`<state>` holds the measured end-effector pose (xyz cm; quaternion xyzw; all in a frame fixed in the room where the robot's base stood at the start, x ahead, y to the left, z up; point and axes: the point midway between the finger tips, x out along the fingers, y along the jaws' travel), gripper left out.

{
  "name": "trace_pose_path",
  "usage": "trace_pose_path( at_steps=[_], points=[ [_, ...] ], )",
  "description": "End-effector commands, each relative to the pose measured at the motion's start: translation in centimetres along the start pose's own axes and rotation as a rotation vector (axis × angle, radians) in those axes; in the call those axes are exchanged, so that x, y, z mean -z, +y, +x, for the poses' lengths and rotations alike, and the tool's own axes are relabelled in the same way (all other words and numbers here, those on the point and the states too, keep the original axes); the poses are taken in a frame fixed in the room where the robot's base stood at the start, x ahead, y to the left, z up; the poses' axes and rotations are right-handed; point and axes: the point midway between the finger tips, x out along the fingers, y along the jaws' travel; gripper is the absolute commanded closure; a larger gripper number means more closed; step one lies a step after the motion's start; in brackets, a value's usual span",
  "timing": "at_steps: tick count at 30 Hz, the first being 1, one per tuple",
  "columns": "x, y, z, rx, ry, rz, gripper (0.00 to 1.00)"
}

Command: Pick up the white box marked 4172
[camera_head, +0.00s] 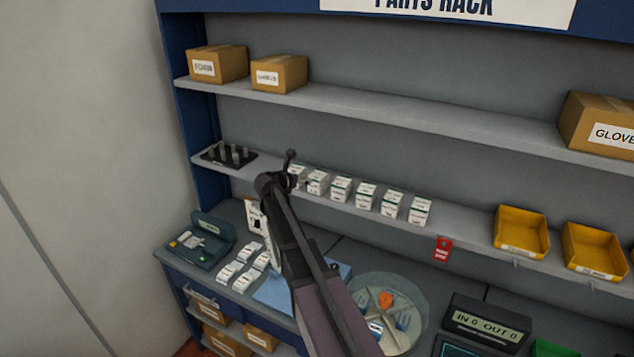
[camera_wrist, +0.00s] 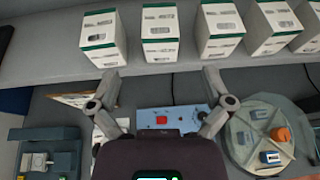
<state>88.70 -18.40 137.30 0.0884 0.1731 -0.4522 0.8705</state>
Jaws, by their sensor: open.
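Several white boxes with green bands stand in a row on the middle shelf, among them one at the row's left end (camera_head: 317,182) and one at its right end (camera_head: 419,210). My gripper (camera_head: 297,170) is open and empty at the row's left end, hiding part of the leftmost box. In the wrist view my gripper (camera_wrist: 162,78) has its fingers spread just below a white box (camera_wrist: 160,32), with other white boxes (camera_wrist: 104,38) to either side. No contact shows.
More white packs (camera_head: 229,271) lie on the counter beside a grey-green device (camera_head: 200,243). A round tray (camera_head: 408,292) with compartments and a blue panel (camera_wrist: 165,119) sit below the shelf. Yellow bins (camera_head: 521,231) stand to the right, a black pin holder (camera_head: 228,155) to the left.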

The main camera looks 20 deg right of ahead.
Motion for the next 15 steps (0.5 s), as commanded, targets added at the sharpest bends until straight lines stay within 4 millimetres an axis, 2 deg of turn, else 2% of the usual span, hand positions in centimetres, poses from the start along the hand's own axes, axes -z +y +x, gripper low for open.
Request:
trace_pose_path(
  at_steps=[8, 15],
  points=[
    [0.1, 0.0, 0.6, 0.002, 0.001, 0.003, 0.0],
    [0.2, 0.0, 3.2, 0.002, 0.001, 0.004, 0.0]
  ],
)
